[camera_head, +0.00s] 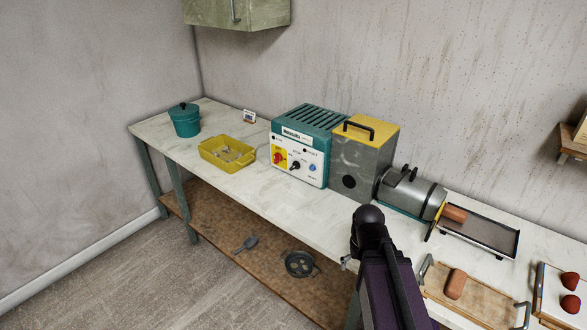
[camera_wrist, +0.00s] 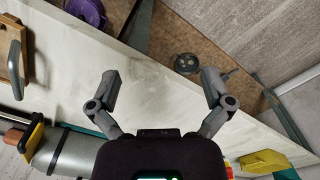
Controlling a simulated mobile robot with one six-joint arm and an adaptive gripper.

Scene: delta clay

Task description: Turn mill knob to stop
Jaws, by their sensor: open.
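The mill's teal control box (camera_head: 303,146) stands on the long bench with a white front panel. On the panel are a red button on a yellow plate (camera_head: 278,158), a black knob (camera_head: 294,166) in the middle and a blue knob (camera_head: 312,167) at the right. The setting of the black knob is too small to read. My gripper (camera_wrist: 160,76) is open and empty in the wrist view, pointing down past the bench's front edge. In the head view my arm is in front of the bench, right of the panel and apart from it. The wrist view does not show the panel clearly.
Right of the control box stand a grey box with a yellow top (camera_head: 366,155) and a metal barrel (camera_head: 410,190) with clay at its mouth. A yellow tray (camera_head: 228,153) and a teal pot (camera_head: 185,120) stand left. The bench front before the panel is clear.

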